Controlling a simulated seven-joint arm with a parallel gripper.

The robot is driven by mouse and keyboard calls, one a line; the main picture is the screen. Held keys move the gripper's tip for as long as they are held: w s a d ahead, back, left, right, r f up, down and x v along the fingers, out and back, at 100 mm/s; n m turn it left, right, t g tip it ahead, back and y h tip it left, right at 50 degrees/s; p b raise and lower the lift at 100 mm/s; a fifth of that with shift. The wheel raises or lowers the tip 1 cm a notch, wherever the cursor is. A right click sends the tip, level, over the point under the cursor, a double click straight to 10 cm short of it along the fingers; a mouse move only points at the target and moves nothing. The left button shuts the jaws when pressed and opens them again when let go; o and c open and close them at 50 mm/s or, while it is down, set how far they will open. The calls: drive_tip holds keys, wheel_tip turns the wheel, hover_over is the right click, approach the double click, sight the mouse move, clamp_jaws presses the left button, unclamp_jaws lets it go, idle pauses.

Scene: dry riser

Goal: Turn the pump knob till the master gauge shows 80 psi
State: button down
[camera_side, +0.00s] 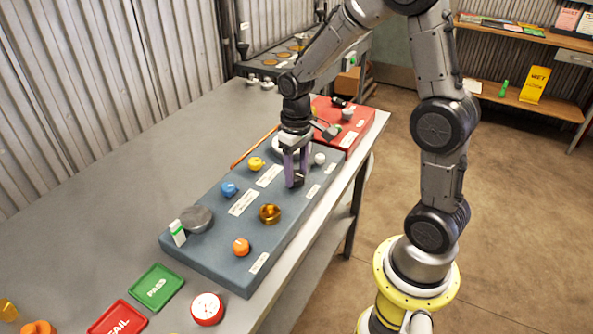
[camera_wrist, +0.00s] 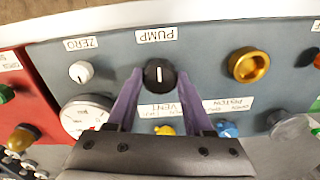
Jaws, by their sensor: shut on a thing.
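The black pump knob (camera_wrist: 160,76) sits on the blue-grey panel beside its PUMP label, its white mark pointing roughly up and down in the wrist view. My gripper (camera_side: 295,183) reaches down over it, and its purple fingers (camera_wrist: 159,73) are shut on the knob from both sides. A white-faced gauge (camera_wrist: 86,118) on the panel is partly covered by my gripper in the wrist view. It also shows behind my gripper in the side view (camera_side: 279,147). I cannot read its needle or tell that it is the master gauge.
Near the knob are a white ZERO knob (camera_wrist: 81,72), a brass ring fitting (camera_wrist: 249,64), a yellow knob (camera_side: 256,164) and a blue knob (camera_side: 230,189). A red panel (camera_side: 353,139) adjoins. PASS (camera_side: 157,287) and FAIL trays and a red-rimmed dial (camera_side: 207,308) lie in front.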

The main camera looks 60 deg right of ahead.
sight(296, 174)
drive_tip(key=m, duration=0.3)
drive_tip(key=shift+m, duration=0.3)
drive_tip(key=shift+c, duration=1.4)
unclamp_jaws()
wheel_tip(296, 174, up, 14)
